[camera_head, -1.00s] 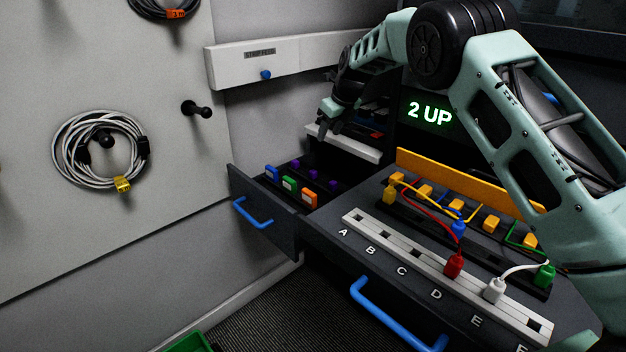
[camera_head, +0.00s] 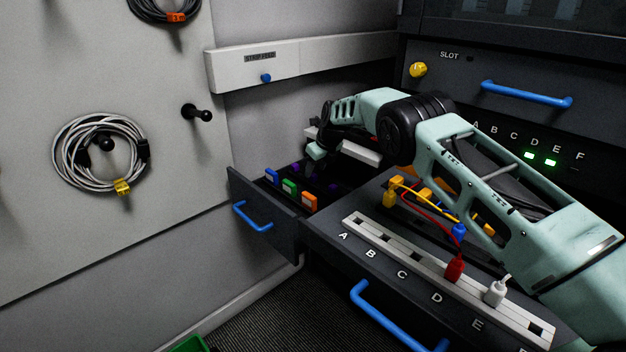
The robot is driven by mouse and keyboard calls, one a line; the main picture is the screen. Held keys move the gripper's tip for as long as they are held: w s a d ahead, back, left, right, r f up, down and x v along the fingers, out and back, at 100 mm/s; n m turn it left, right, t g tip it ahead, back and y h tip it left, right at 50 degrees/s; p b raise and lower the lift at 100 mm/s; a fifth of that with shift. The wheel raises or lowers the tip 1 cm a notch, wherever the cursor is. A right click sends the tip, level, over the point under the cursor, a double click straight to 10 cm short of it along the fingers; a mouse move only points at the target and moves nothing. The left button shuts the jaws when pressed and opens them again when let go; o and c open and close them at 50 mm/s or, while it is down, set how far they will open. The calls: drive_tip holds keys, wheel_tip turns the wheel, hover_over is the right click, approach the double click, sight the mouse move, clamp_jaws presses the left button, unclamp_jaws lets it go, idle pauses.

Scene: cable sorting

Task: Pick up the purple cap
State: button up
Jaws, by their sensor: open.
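Small dark purple caps lie in the open left drawer (camera_head: 272,208), behind a row of coloured blocks. One purple cap (camera_head: 295,169) shows to the left of my gripper, and another (camera_head: 333,187) shows faintly in shadow to its right. My gripper (camera_head: 316,153) is low over the back of this drawer, open, with no cap seen in it. Its fingers are small and dark in the picture, and the arm hides part of the drawer. I cannot tell whether it touches a cap.
Blue, green and orange blocks (camera_head: 289,187) stand at the drawer's front. To the right, a white strip (camera_head: 415,254) with lettered slots holds red (camera_head: 455,268) and white (camera_head: 495,292) plugs. Cables lie beneath my arm. A white wall rail (camera_head: 300,60) runs behind.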

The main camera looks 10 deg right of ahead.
sight(314, 175)
drive_tip(key=shift+x, duration=1.35)
clamp_jaws()
drive_tip(key=shift+r, duration=0.1)
wheel_tip(314, 175, up, 13)
drive_tip(key=p, duration=0.5)
drive_tip(key=shift+r, duration=0.2)
